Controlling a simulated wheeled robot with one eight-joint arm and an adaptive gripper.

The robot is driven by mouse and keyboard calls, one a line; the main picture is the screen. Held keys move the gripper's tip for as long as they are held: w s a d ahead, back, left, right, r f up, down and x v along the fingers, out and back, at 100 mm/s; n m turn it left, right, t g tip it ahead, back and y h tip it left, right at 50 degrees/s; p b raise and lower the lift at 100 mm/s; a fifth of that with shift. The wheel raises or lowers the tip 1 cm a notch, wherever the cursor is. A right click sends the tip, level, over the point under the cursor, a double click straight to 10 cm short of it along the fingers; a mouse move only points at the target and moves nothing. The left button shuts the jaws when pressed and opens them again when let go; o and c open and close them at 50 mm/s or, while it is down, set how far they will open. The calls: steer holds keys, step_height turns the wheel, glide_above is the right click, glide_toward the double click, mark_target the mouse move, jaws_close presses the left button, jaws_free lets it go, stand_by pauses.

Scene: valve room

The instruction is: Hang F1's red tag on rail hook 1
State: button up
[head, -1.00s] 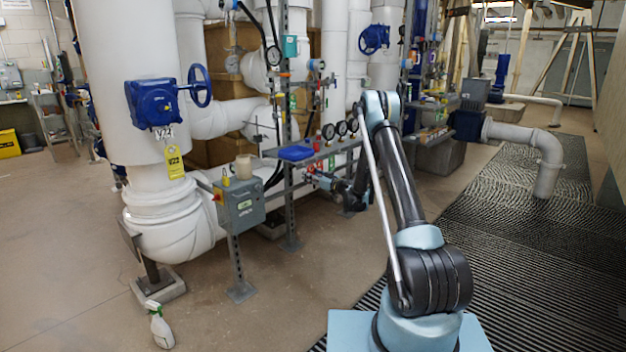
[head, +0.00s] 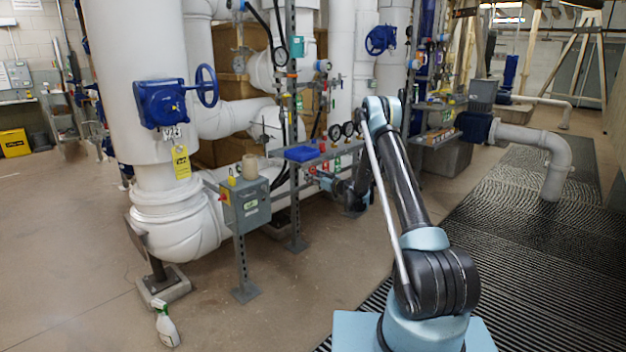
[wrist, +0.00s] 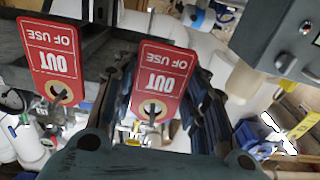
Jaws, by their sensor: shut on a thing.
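In the wrist view two red tags reading "OUT OF USE" show upside down, each with a ringed hole at its lower end. One red tag (wrist: 165,72) is between the two dark fingers of my gripper (wrist: 160,108), which is shut on it. The other red tag (wrist: 54,52) hangs to the left, outside the fingers. In the head view my gripper (head: 327,182) is low beside the grey shelf rail (head: 335,152), partly hidden by my arm. Small red and green tags (head: 312,171) show there. I cannot make out hook numbers or F1's label.
A blue tray (head: 301,154) lies on the shelf beside several round gauges (head: 347,129). A grey control box (head: 245,204) on a post stands left of the shelf. A spray bottle (head: 166,326) stands on the floor. The floor between the post and my base is clear.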

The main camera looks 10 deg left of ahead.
stand_by(0.4)
steer(key=o, duration=0.8)
